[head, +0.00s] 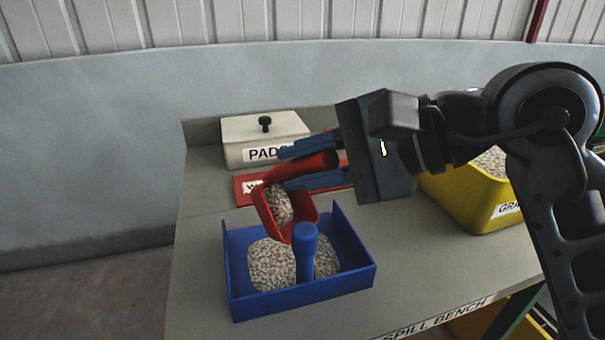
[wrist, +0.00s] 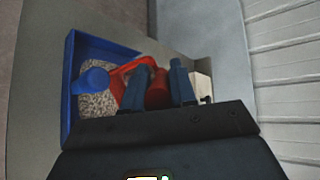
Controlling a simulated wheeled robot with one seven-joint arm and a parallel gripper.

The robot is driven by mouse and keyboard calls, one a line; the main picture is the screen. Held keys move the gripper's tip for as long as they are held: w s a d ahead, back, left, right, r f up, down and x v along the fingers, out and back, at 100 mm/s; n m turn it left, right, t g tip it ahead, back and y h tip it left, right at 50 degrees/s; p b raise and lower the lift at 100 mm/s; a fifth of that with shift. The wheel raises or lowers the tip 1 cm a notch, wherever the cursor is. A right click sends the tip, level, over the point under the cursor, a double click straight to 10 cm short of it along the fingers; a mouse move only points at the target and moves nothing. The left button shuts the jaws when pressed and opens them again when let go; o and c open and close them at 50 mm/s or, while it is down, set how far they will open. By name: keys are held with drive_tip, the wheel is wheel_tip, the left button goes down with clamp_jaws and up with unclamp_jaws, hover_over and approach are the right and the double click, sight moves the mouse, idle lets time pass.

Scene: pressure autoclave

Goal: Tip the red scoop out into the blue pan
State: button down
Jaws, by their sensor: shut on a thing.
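The red scoop (head: 291,236) is held by its handle between the blue fingers of my gripper (head: 287,169). It hangs over the back of the blue pan (head: 303,301), tilted toward the pan, with grey granules in its bowl. The scoop also shows in the wrist view (wrist: 119,76), partly hidden by a finger. The blue pan sits on the bench and holds a heap of the same granules; an upright blue post (head: 306,252) stands at its front. I cannot tell whether granules are falling.
A white box labelled PADS (head: 238,129) with a black knob stands at the back of the bench (head: 202,213). A red labelled tray (head: 245,189) lies behind the scoop. A yellow bin (head: 460,201) of granules stands to the right. The bench left of the pan is clear.

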drive_tip(key=shift+s+d+f+n+t+y+b, duration=0.3)
drive_tip(key=shift+s+d+t+y+b, duration=0.3)
drive_tip(key=shift+b, duration=2.15)
drive_tip(key=shift+s+d+f+n+t+y+b, duration=0.3)
drive_tip(key=shift+s+d+y+b, duration=0.4)
drive_tip(key=shift+b, duration=2.05)
drive_tip(key=shift+w+a+r, duration=0.1)
drive_tip(key=shift+w+r, duration=0.1)
